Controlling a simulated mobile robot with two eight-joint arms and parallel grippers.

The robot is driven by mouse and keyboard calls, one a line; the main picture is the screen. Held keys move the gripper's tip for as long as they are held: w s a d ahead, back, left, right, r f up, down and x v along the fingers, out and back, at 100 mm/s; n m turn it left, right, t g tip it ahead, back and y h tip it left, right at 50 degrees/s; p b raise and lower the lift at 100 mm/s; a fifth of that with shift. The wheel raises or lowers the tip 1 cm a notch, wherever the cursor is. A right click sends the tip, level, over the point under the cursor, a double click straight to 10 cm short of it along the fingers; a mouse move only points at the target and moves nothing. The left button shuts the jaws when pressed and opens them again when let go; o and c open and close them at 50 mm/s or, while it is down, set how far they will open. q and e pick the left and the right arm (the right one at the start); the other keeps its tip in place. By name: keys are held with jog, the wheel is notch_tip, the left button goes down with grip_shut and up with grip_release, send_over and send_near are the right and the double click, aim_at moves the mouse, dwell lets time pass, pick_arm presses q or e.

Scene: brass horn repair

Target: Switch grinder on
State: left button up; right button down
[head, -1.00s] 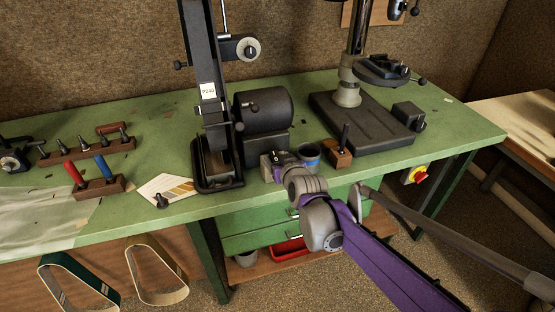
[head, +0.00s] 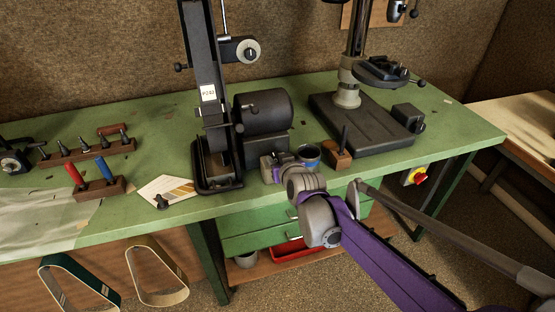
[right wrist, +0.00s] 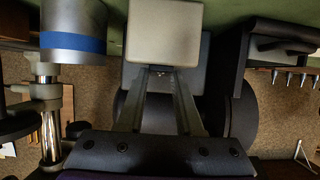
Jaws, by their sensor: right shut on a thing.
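The black belt grinder (head: 222,130) stands on the green bench, its dark motor (head: 263,110) to its right. My right gripper (head: 270,165) is at the bench's front edge, just in front of the motor. In the right wrist view its two fingers (right wrist: 161,72) come together at the edge of a pale grey box (right wrist: 165,32). They are closed on a small part there, which looks like the grinder switch; the fingers and the box mostly hide it. I cannot tell the switch's setting. My left gripper is out of view.
A blue-banded cup (head: 308,153) and a wooden block with a black pin (head: 340,152) stand close to the right of my gripper. A drill press base (head: 362,125) is behind them.

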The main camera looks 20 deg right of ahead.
jog(key=g+p, duration=0.1)
jog(key=r+g+p, duration=0.1)
jog(key=g+p, duration=0.1)
jog(key=shift+w+r, duration=0.1)
jog(key=shift+w, duration=0.25)
jog(key=shift+w+g+p, duration=0.1)
jog(key=shift+g+p, duration=0.35)
jog(key=shift+g, duration=0.15)
jog(key=shift+f, duration=0.2)
jog(key=c, duration=0.6)
grip_release()
jog(key=shift+o, duration=0.2)
jog(key=v, duration=1.1)
